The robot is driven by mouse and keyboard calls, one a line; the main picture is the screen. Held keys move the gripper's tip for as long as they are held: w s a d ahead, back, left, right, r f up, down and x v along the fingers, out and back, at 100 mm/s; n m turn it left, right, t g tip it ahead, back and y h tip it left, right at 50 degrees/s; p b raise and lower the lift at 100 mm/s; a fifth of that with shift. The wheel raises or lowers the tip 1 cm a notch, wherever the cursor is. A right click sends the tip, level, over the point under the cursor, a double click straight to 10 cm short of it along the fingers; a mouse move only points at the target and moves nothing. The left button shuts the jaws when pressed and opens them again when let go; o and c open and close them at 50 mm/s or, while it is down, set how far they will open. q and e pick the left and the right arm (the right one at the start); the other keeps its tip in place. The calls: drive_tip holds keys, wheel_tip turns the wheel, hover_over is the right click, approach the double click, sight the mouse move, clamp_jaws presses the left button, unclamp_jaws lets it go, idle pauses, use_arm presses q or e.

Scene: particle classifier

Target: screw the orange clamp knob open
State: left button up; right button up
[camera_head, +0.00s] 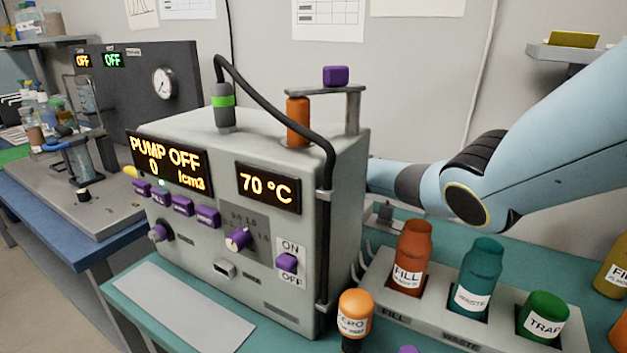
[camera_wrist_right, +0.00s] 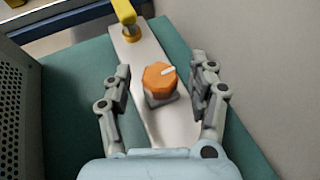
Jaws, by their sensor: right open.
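The orange clamp knob (camera_wrist_right: 158,76) shows in the right wrist view, near the middle. It is faceted, has a white mark on its top and sits on a small grey block on a pale metal plate (camera_wrist_right: 182,128). My right gripper (camera_wrist_right: 161,85) is open, with one finger on each side of the knob and a visible gap to both. In the head view my right arm (camera_head: 500,150) reaches in from the right and goes behind the grey instrument box. The right gripper and the knob are hidden there. My left gripper is not in view.
The grey instrument box (camera_head: 345,150) reads PUMP OFF and 70 °C. A rack (camera_head: 385,290) with FILL (camera_head: 411,258), WASTE (camera_head: 478,275) and TRAP (camera_head: 543,318) bottles stands to its right. A yellow part (camera_wrist_right: 124,12) stands at the plate's far end.

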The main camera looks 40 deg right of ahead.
drive_tip(key=c, duration=1.2)
drive_tip(key=shift+o, duration=0.2)
drive_tip(key=shift+f+n+y+b, duration=0.15)
drive_tip(key=shift+n+y+b, duration=0.15)
drive_tip(key=shift+b, duration=0.35)
drive_tip(key=n+y+b, duration=0.1)
drive_tip(key=b, duration=0.2)
drive_tip(key=n+y+b, duration=0.2)
drive_tip(key=b, duration=0.1)
drive_tip(key=n+y+b, duration=0.1)
drive_tip(key=y+b, duration=0.1)
drive_tip(key=b, duration=0.2)
drive_tip(key=shift+d+f+n+g, duration=0.2)
drive_tip(key=shift+d+n+g, duration=0.1)
drive_tip(key=shift+g, duration=0.1)
drive_tip(key=shift+r+n+y+b, duration=0.2)
drive_tip(key=shift+n+y+b, duration=0.3)
drive_tip(key=shift+b, duration=0.4)
drive_tip(key=shift+r, duration=0.1)
drive_tip(key=shift+a, duration=0.1)
